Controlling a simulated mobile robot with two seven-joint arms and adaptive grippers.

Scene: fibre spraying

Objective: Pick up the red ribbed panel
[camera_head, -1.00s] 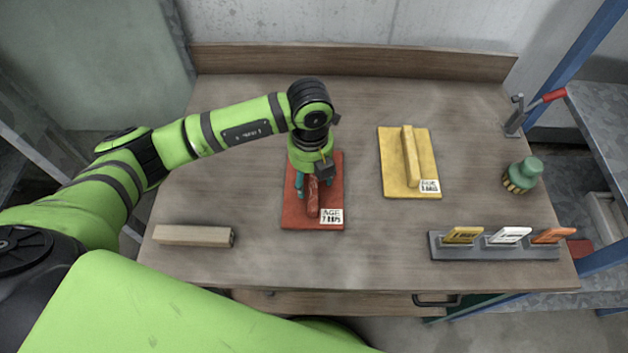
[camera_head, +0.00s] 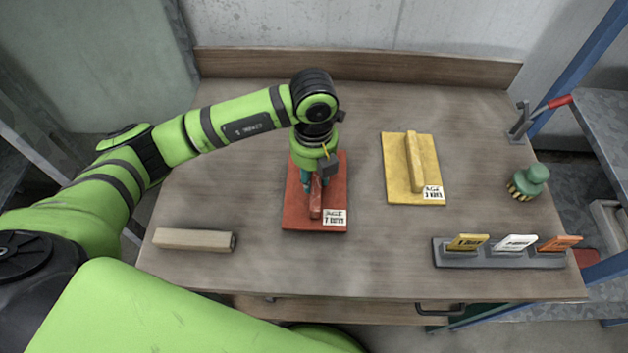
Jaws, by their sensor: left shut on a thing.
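The red ribbed panel (camera_head: 297,208) lies in the middle of the wooden table, a flat red plate with a raised red rib along its middle and a white label at its front right corner. My left gripper (camera_head: 315,184) reaches down over it from above and is shut on the rib. The back part of the rib is hidden by the gripper and wrist. I cannot tell whether the plate still touches the table. My right gripper is not in view.
A yellow ribbed panel (camera_head: 397,176) lies to the right. A wooden block (camera_head: 193,240) lies front left. A grey rack (camera_head: 500,260) with coloured tags stands front right. A green brush (camera_head: 529,181) and a red-handled clamp (camera_head: 540,112) are at the right edge.

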